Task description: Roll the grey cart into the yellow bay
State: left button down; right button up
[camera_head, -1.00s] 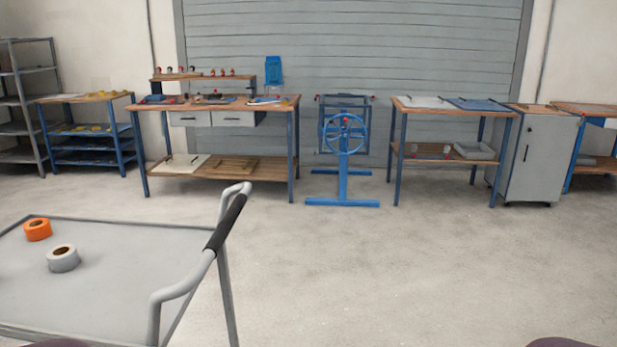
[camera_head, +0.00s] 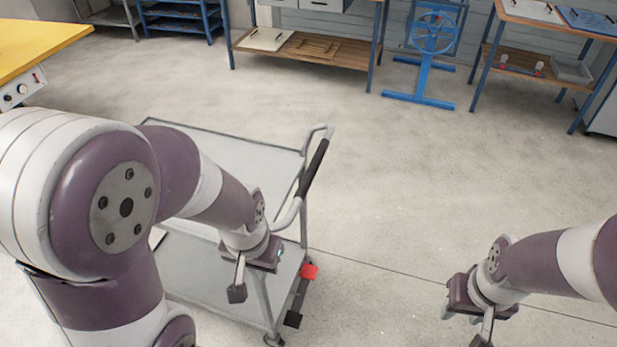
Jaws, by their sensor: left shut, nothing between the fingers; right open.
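The grey cart (camera_head: 250,152) stands at centre left, with a grey top tray, a lower shelf (camera_head: 208,272) and a handle with a black grip (camera_head: 313,168) at its right end. A red piece (camera_head: 309,271) shows low at its right end. My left arm hides much of the tray. My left gripper (camera_head: 238,292) is shut and empty, in front of the cart's handle end; I cannot tell if it touches the cart. My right gripper (camera_head: 466,325) is open and empty, apart from the cart at lower right. No yellow bay is visible.
A yellow-topped table (camera_head: 40,45) with a control panel stands at upper left. A workbench (camera_head: 300,45), a blue wheel stand (camera_head: 430,50) and another bench (camera_head: 535,65) line the back. Bare concrete floor lies between them and the cart, and to its right.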

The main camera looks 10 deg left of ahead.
aim_at(191, 268)
jog(key=i+l, duration=0.2)
jog(key=i, duration=0.2)
jog(key=i+l, duration=0.15)
jog(key=i, duration=0.25)
